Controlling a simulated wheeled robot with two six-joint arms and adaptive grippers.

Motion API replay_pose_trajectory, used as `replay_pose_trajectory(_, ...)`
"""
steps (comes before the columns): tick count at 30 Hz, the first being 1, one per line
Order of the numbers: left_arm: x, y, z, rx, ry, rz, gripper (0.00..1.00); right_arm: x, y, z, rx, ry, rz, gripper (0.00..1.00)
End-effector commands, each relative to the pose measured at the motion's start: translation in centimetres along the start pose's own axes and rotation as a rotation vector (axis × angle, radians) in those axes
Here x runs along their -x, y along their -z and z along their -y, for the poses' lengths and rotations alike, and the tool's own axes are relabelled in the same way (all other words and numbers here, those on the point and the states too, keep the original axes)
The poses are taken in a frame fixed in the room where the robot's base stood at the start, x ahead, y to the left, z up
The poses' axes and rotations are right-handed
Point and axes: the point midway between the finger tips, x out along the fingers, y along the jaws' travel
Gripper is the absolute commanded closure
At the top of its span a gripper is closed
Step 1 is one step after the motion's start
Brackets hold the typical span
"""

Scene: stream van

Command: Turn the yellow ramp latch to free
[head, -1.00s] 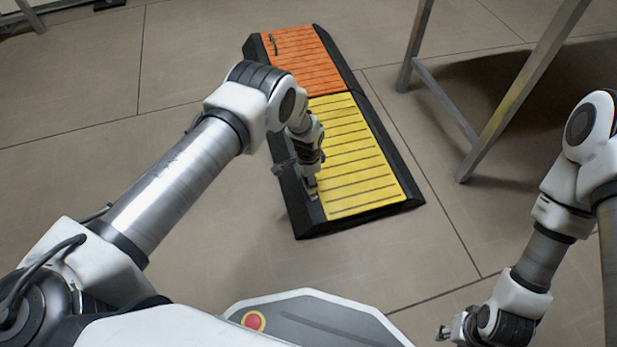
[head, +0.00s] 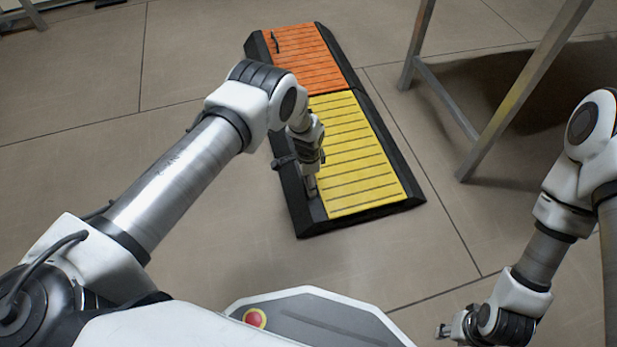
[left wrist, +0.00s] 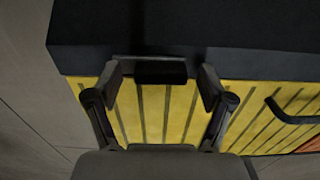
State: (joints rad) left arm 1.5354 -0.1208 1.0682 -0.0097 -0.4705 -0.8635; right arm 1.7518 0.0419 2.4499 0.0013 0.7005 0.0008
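The yellow ramp (head: 360,165) lies on the floor with a black edge border. My left gripper (head: 311,190) points down at its near left edge in the head view. In the left wrist view, a dark bar, seemingly the latch (left wrist: 160,72), lies across the ramp by the black border. My left gripper (left wrist: 160,87) is open, with one finger on each side of this bar. The left finger is close to the bar's end; a small gap shows at the right finger. I cannot tell whether they touch. My right gripper (head: 445,330) is low at the right, its fingers too small to read.
An orange ramp (head: 300,60) with a small dark handle (head: 275,43) adjoins the yellow ramp's far end. Another dark handle (left wrist: 290,115) shows at the right in the left wrist view. A metal-legged frame (head: 445,95) stands right of the ramps.

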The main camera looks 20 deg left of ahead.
Motion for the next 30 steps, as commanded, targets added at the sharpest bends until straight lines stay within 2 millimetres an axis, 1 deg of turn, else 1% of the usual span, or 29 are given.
replay_pose_trajectory(5,0.1,0.1,0.1,0.001,0.001,-0.001,0.19,0.0,0.0,0.0,0.000,0.000,0.000,0.60)
replay_pose_trajectory(8,0.5,0.1,0.1,0.001,0.003,-0.002,0.19,0.0,0.0,0.0,0.000,0.000,0.000,0.60)
replay_pose_trajectory(11,1.9,0.2,0.2,0.000,0.004,-0.003,0.19,0.1,0.0,0.0,0.000,0.000,0.000,0.60)
replay_pose_trajectory(14,4.2,0.2,0.2,0.000,0.005,-0.003,0.19,0.1,0.0,0.0,0.000,0.000,0.000,0.60)
replay_pose_trajectory(18,8.0,0.1,0.2,0.001,0.004,-0.003,0.19,0.0,0.0,0.0,0.000,0.000,0.000,0.60)
replay_pose_trajectory(21,10.1,0.1,0.1,-0.001,0.003,-0.001,0.19,0.0,0.0,0.0,0.000,0.000,0.000,0.60)
replay_pose_trajectory(25,11.7,0.0,0.1,0.001,0.002,-0.001,0.19,0.0,0.0,0.0,0.000,0.000,0.000,0.60)
replay_pose_trajectory(30,12.1,0.0,0.0,0.001,0.001,-0.001,0.19,0.0,0.0,0.0,0.000,0.000,0.000,0.60)
